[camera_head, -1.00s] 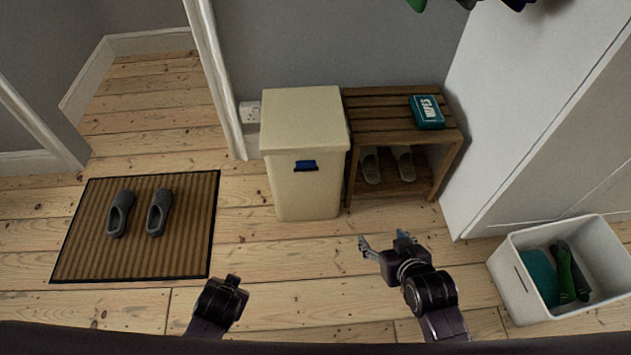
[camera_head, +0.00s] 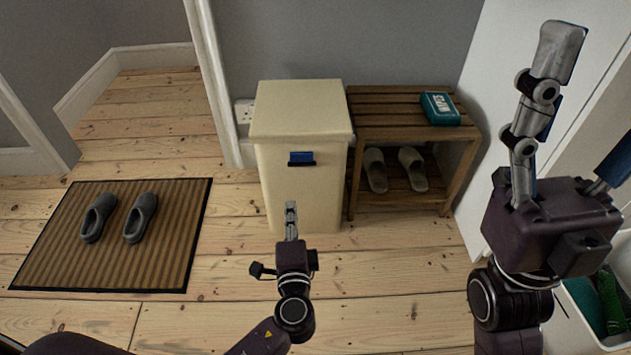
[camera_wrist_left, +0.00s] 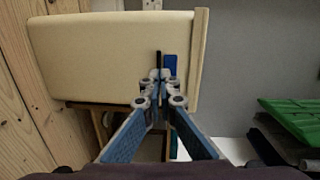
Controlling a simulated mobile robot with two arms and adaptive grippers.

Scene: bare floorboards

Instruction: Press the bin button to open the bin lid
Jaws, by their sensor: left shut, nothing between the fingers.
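The cream bin (camera_head: 300,190) stands against the wall with its lid (camera_head: 300,110) closed. Its blue button (camera_head: 301,157) is on the front, just under the lid. My left gripper (camera_head: 291,206) is shut and empty, in front of the bin and below the button in the head view. In the left wrist view, the bin (camera_wrist_left: 110,55) lies sideways and the shut fingertips (camera_wrist_left: 160,76) point towards the blue button (camera_wrist_left: 170,66), partly covering it. Contact is not visible. My right gripper (camera_head: 585,105) is raised large at the right, its fingers apart, with nothing seen between them.
A slatted wooden bench (camera_head: 390,110) stands right of the bin, with a teal box (camera_head: 440,108) on top and slippers (camera_head: 412,168) below. A striped mat (camera_head: 110,255) with grey shoes (camera_head: 140,218) lies left. A white crate (camera_head: 575,335) is partly hidden behind my right arm.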

